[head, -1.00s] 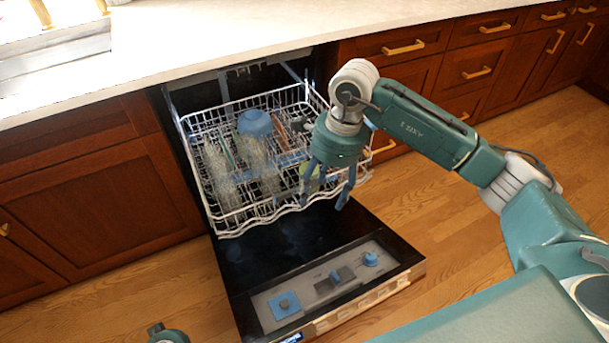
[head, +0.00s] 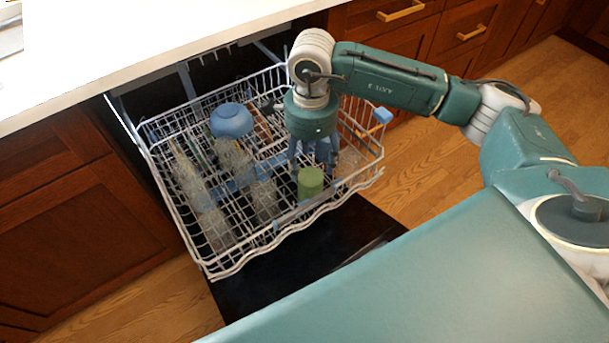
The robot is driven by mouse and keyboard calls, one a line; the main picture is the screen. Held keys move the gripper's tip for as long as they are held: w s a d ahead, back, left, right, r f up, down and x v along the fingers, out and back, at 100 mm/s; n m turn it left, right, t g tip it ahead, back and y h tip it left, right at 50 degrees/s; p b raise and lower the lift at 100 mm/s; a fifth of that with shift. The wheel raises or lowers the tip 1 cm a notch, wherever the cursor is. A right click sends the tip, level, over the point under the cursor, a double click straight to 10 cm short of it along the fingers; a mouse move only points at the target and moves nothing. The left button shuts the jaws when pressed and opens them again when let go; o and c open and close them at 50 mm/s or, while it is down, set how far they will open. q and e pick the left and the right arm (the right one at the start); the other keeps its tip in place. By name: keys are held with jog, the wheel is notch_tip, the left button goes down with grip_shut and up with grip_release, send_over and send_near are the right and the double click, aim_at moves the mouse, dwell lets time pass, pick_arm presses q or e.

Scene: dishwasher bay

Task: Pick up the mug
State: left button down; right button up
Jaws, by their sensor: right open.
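A green, cylinder-shaped mug (head: 311,184) stands in the front right part of the dishwasher's upper rack (head: 240,262), its flat end facing up. I see no handle. My right gripper (head: 314,165) points down into the rack just behind and above the mug. Its bluish fingers are spread and hold nothing that I can see; the wrist above hides part of the rack. I cannot tell whether a finger touches the mug. My left gripper is not in view.
A blue bowl (head: 231,120) lies upside down towards the back of the rack. Several clear glasses (head: 187,170) stand on its left side. The countertop (head: 150,45) is behind, and the open dishwasher door (head: 270,290) lies below the rack.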

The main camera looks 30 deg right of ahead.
aim_at(309, 178)
notch_tip(309, 178, down, 10)
jog(key=shift+s+r+b, duration=0.1)
jog(key=shift+r+b, duration=0.05)
jog(key=shift+b, duration=0.25)
jog(key=c, duration=0.9)
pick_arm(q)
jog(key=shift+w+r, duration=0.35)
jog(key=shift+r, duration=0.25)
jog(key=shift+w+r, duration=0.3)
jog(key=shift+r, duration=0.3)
pick_arm(e)
jog(key=shift+c, duration=0.4)
